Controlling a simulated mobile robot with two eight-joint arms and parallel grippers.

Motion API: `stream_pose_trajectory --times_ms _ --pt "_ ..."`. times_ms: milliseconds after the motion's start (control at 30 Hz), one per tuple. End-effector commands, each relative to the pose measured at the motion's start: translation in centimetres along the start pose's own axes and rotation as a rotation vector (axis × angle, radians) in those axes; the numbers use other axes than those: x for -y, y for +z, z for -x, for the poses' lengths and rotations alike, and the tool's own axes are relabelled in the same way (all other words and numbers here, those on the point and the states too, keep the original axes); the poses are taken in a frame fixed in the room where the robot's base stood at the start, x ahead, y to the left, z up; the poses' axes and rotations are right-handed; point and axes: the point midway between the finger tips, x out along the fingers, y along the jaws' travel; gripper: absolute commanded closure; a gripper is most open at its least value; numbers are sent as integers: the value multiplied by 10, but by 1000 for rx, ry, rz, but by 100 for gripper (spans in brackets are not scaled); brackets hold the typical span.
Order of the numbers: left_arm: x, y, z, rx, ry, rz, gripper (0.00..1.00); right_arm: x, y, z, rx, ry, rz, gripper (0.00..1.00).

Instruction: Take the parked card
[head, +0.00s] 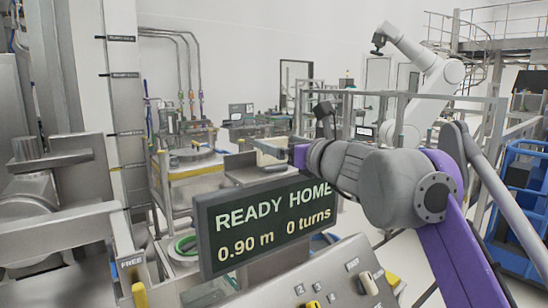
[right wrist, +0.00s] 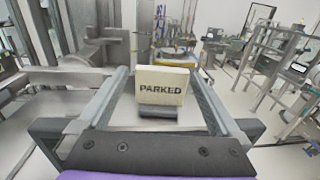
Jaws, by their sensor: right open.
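The parked card (right wrist: 162,85) is a cream block with the dark word PARKED. It stands upright on a small dark holder in the right wrist view. My right gripper (right wrist: 160,76) is open, with one finger on each side of the card. In the head view my right gripper (head: 247,160) reaches left behind the top of the display; I cannot make out the card clearly there. My left gripper is not in view.
A dark display (head: 265,225) reads READY HOME, 0.90 m, 0 turns. A sloped control panel (head: 325,275) with knobs is below it. A yellow handle (head: 140,294) sits under a FREE label at left. Metal machinery crowds the left; a blue rack (head: 520,205) stands at right.

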Motion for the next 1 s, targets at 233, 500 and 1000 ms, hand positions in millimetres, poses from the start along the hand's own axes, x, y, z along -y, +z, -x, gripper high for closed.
stream_pose_trajectory --times_ms 233,500,1000 --pt "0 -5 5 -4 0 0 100 0 0 -22 0 0 2 0" --pt "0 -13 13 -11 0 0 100 1 1 -56 1 1 3 0" --pt "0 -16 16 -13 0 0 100 1 -1 -71 0 0 3 14"
